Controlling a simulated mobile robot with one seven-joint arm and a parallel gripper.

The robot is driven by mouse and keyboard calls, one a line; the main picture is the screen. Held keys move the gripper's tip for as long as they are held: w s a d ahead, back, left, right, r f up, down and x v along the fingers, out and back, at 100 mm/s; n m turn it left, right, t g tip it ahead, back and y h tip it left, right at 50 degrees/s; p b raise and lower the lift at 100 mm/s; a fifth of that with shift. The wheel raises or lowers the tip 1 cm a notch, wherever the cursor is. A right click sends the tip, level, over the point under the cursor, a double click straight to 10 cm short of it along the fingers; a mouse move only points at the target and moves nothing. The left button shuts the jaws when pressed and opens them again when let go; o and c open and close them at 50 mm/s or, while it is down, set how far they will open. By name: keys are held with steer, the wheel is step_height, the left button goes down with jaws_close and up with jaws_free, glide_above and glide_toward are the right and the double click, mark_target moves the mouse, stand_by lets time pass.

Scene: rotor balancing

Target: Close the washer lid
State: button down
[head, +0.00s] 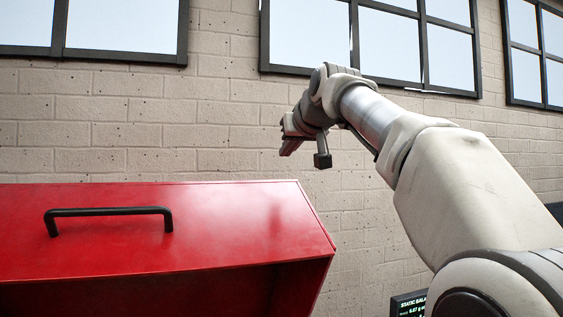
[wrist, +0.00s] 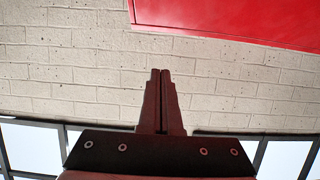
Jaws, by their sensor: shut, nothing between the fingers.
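The red washer lid (head: 230,225) fills the lower left of the head view. It stands raised and tilted, with a dark underside showing below its front edge. A black bar handle (head: 108,213) is fixed on its red face. Part of the red lid (wrist: 240,18) also shows at the top right of the wrist view. My gripper (head: 286,148) is up in the air to the right of and above the lid, apart from it. In the wrist view its two fingers (wrist: 160,72) are together with nothing between them. The washer's body is hidden or out of frame.
A pale brick wall (head: 130,130) with dark-framed windows (head: 400,40) stands behind. A small dark screen with green text (head: 408,303) is at the bottom, right of the lid. The space between my gripper and the lid looks clear.

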mark_target(280, 182)
steer(key=p+x, duration=0.2)
steer(key=x, duration=0.6)
steer(key=shift+w+p, duration=0.2)
steer(key=shift+p, duration=0.2)
steer(key=shift+s+d+f+b, duration=0.15)
steer(key=shift+s+f+b, duration=0.6)
steer(key=shift+f, duration=0.2)
steer(key=shift+s+d+f, duration=0.2)
steer(key=shift+s+f, duration=0.15)
steer(key=shift+s, duration=0.35)
